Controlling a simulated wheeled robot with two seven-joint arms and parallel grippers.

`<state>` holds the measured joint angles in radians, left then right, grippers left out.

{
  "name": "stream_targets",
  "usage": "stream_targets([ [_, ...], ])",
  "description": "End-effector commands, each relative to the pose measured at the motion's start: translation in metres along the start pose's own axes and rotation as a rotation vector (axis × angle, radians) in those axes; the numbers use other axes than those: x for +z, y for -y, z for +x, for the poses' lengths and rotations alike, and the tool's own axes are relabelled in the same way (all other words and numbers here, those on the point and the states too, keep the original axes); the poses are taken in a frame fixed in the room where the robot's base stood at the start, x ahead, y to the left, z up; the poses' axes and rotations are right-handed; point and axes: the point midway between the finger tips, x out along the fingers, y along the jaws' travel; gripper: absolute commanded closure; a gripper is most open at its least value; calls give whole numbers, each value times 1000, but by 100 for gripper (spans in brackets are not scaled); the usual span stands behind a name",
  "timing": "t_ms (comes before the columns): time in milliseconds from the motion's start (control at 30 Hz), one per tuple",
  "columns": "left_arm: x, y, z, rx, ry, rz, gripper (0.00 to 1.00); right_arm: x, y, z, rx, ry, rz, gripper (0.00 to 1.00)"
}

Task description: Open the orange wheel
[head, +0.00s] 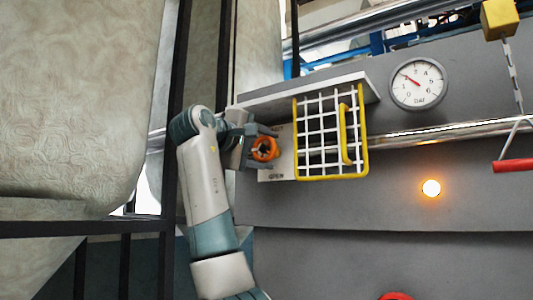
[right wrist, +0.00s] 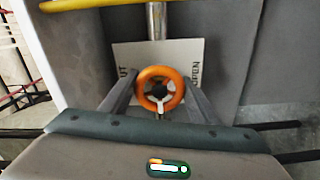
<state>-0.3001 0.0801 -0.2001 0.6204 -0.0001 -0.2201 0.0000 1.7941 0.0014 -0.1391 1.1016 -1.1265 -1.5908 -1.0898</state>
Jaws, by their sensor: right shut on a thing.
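The orange wheel (head: 265,149) is a small handwheel in front of a pale plate (head: 278,170) marked "OPEN", left of the yellow-framed grid. In the right wrist view the orange wheel (right wrist: 160,89) faces me, with a metal stem at its centre. My right gripper (head: 262,146) is at the wheel, with its fingers on either side of the rim. In the right wrist view my right gripper (right wrist: 160,92) is shut on the wheel, one finger to its left and one to its right. The plate's lettering (right wrist: 196,73) is partly hidden. My left gripper is not in view.
A yellow-framed white grid guard (head: 331,178) stands right of the wheel, under a grey ledge (head: 300,92). A round gauge (head: 418,84), a lit orange lamp (head: 431,188) and a red handle (head: 514,165) are farther right. Dark posts (head: 224,55) stand close to my arm.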

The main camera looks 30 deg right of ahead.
Motion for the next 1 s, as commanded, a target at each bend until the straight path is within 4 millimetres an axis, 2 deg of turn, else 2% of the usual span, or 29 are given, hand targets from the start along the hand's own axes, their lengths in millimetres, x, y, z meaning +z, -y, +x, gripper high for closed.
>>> stream_targets([
  [400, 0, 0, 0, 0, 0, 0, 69, 0, -2, 0, 4, -1, -7, 67],
  [433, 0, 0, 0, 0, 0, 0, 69, 0, -2, 0, 4, -1, -7, 38],
  [500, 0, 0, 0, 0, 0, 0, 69, 0, -2, 0, 3, -1, -7, 26],
  [833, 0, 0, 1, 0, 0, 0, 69, 0, 0, -1, 1, -1, -7, 26],
  [1000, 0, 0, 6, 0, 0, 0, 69, 0, 1, -10, 1, -1, -7, 26],
])
